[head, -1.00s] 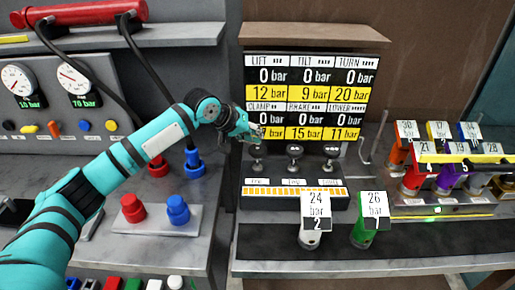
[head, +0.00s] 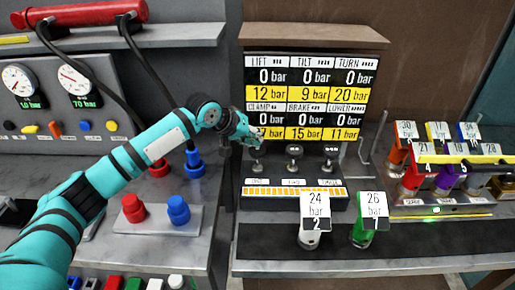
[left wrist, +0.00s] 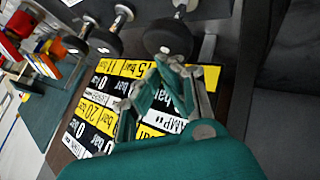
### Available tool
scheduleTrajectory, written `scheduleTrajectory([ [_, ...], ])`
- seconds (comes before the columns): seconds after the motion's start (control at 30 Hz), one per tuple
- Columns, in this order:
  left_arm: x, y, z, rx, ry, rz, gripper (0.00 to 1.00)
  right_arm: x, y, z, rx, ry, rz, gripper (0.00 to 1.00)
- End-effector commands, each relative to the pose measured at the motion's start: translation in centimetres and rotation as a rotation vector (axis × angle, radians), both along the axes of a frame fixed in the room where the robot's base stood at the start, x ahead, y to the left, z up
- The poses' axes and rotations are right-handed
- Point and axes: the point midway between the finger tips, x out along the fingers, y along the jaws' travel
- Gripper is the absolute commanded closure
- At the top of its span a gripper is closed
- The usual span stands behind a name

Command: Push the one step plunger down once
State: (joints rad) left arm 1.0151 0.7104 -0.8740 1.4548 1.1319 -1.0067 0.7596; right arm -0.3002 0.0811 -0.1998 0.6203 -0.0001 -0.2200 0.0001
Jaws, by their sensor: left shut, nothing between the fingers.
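Three dark round-topped plungers stand in a row below the display board: a left plunger (head: 257,167), a middle plunger (head: 294,158) and a right plunger (head: 330,157). The small labels in front of them are too small to read, so I cannot tell which is the one step plunger. My left gripper (head: 256,139) is shut and empty, just above the left plunger in the head view. In the left wrist view the gripper's fingertips (left wrist: 178,68) are close below a large dark knob (left wrist: 168,37); contact is not clear. My right gripper is not in view.
The display board (head: 312,77) stands behind the plungers, close to my left gripper. Canisters tagged 24 bar (head: 311,238) and 26 bar (head: 362,232) stand in front. A rack of coloured canisters (head: 440,208) is at right. Red and blue knobs (head: 178,210) are at left.

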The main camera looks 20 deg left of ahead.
Motion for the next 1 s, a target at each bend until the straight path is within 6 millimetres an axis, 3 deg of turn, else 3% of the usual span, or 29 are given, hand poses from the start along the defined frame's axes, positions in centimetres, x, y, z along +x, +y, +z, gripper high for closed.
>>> scheduleTrajectory([
  [1.0,0.0,0.0,-1.2,0.000,0.002,-0.001,1.00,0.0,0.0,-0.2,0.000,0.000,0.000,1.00],
])
